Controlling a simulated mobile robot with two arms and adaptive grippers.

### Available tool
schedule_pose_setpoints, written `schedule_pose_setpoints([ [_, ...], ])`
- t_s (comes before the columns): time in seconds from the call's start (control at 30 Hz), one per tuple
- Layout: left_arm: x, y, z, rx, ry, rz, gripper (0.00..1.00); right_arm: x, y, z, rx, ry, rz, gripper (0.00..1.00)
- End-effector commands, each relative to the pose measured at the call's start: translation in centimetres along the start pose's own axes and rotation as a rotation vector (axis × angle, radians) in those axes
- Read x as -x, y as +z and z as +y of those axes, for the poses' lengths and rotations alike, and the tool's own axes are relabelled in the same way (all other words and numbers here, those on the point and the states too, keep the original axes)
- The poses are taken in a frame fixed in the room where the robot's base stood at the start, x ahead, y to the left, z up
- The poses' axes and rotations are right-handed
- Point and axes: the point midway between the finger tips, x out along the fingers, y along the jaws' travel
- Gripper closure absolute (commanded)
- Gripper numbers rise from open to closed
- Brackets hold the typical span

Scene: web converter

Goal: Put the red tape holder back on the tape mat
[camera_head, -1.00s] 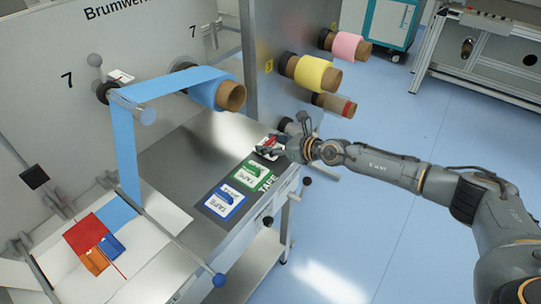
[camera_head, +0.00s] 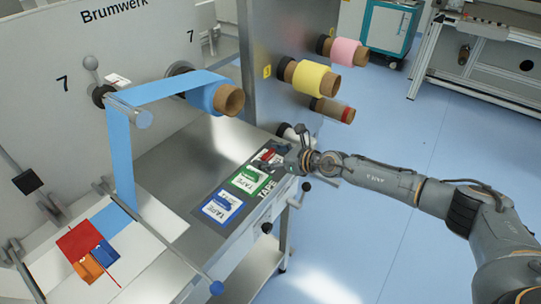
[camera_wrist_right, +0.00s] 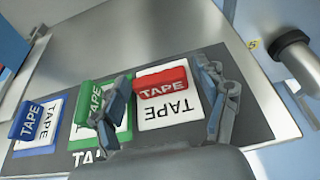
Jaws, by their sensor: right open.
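The red tape holder (camera_wrist_right: 162,84) lies on a white TAPE label square at one end of the dark tape mat (camera_wrist_right: 255,110). It also shows in the head view (camera_head: 269,156), partly hidden by my right gripper (camera_head: 291,157). In the right wrist view my right gripper (camera_wrist_right: 166,82) is open, with one finger on each side of the red holder and a gap to it. The left finger overlaps the green square in the picture. Whether the fingers touch the mat is unclear. My left gripper is not in view.
A green tape holder (camera_wrist_right: 92,97) and a blue tape holder (camera_wrist_right: 28,121) lie on their own squares of the mat. A dark roller end (camera_wrist_right: 292,52) stands beside the metal table's edge. Blue, yellow and pink rolls hang above. Open floor lies right of the table.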

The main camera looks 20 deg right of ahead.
Motion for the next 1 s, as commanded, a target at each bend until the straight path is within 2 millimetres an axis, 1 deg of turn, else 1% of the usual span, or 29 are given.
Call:
schedule_pose_setpoints([
  [0.1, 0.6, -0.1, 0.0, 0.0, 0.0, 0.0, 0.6, 0.3, 0.7, 0.0, 0.001, -0.001, -0.001, 0.26],
  [0.17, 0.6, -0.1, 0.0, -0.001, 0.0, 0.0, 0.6, 1.0, 0.4, -0.1, 0.001, -0.002, 0.001, 0.26],
  [0.3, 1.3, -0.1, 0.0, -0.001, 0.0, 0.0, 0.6, 3.8, 0.5, -0.1, 0.002, -0.001, 0.003, 0.26],
  [0.43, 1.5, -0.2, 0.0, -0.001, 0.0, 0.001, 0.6, 6.8, 0.4, -0.1, 0.002, -0.001, 0.002, 0.26],
  [0.6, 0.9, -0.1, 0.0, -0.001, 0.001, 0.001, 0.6, 9.9, 0.1, -0.1, 0.001, -0.002, 0.002, 0.26],
  [0.7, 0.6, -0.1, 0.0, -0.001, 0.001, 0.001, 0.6, 11.1, 0.1, -0.1, 0.0, -0.001, 0.0, 0.26],
  [0.8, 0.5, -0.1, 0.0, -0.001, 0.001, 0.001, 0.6, 11.8, 0.2, 0.0, 0.001, -0.001, 0.0, 0.26],
  [1.0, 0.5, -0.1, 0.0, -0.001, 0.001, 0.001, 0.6, 12.2, 0.4, 0.0, 0.001, 0.0, -0.001, 0.26],
])
